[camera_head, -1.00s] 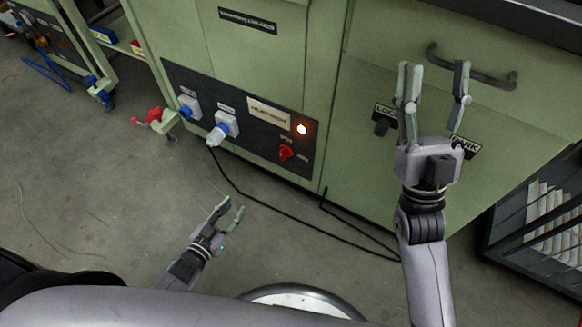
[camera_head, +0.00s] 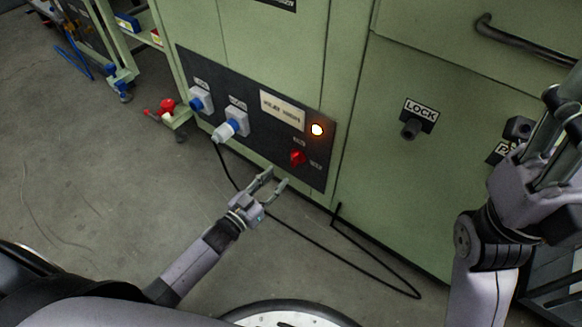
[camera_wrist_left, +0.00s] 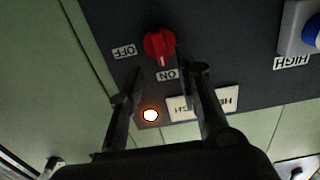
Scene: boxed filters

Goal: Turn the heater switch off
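The heater switch is a red rotary knob (camera_head: 298,157) on the dark panel of the green machine. In the left wrist view the knob (camera_wrist_left: 160,45) appears upside down, between an OFF label (camera_wrist_left: 124,51) and an ON label (camera_wrist_left: 167,75). Its pale mark seems to face ON. An indicator lamp (camera_head: 317,130) beside it glows orange-white. My left gripper (camera_head: 277,178) is open and empty, just below and in front of the knob. In the wrist view its fingers are spread, with the knob beyond them, apart from it. My right gripper (camera_head: 563,110) is open and empty at the right edge.
A LOCK knob (camera_head: 411,128) and a drawer handle (camera_head: 520,42) are on the machine's right. Black cable (camera_head: 360,262) lies on the floor. The floor at left is clear.

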